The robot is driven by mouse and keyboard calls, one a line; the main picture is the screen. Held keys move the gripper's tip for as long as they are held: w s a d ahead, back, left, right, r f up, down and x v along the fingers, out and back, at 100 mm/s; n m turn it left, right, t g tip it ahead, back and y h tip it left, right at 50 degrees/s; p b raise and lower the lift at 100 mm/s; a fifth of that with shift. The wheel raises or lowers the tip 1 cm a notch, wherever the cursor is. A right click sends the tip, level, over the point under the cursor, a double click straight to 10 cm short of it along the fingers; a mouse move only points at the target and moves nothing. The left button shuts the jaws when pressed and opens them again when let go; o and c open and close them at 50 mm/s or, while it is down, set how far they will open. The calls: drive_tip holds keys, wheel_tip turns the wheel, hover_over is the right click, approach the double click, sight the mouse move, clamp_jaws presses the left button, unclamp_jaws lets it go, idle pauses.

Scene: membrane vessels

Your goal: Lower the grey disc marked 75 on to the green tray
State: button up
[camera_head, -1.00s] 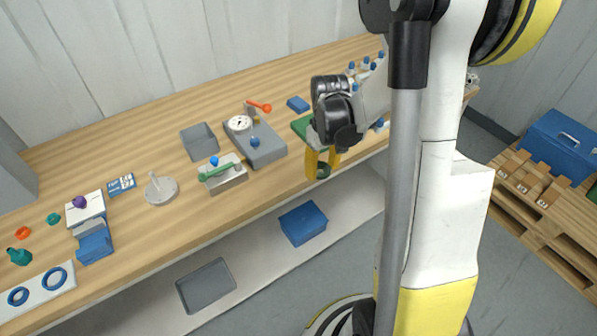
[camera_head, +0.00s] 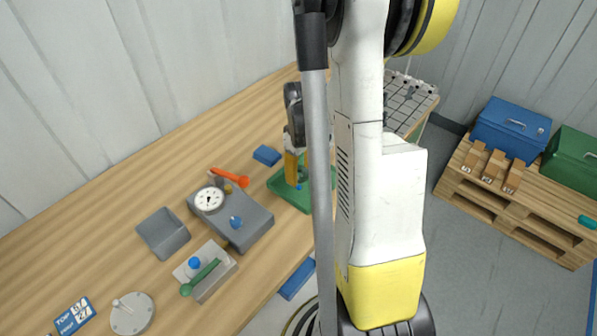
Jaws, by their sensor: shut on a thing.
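The green tray (camera_head: 279,186) lies on the bench behind my arm column, which hides part of it. My gripper (camera_head: 294,178) points down over the tray with yellow fingers. It is shut on a small dark greenish round piece (camera_head: 303,174), mostly hidden by the fingers and the column. No mark can be read on this piece, and I cannot tell whether it touches the tray. A light grey disc (camera_head: 134,318) with a small upright peg lies on the bench at the lower left; no number on it is readable.
A blue block (camera_head: 267,155) and an orange-handled tool (camera_head: 230,178) lie left of the tray. A wire rack (camera_head: 409,95) is behind my arm.

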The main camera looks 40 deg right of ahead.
sight(301, 187)
drive_tip(key=shift+f+b, duration=1.95)
drive_tip(key=shift+f, duration=0.75)
drive_tip(key=o, duration=1.2)
drive_tip(key=shift+r, duration=0.1)
wheel_tip(301, 187, up, 12)
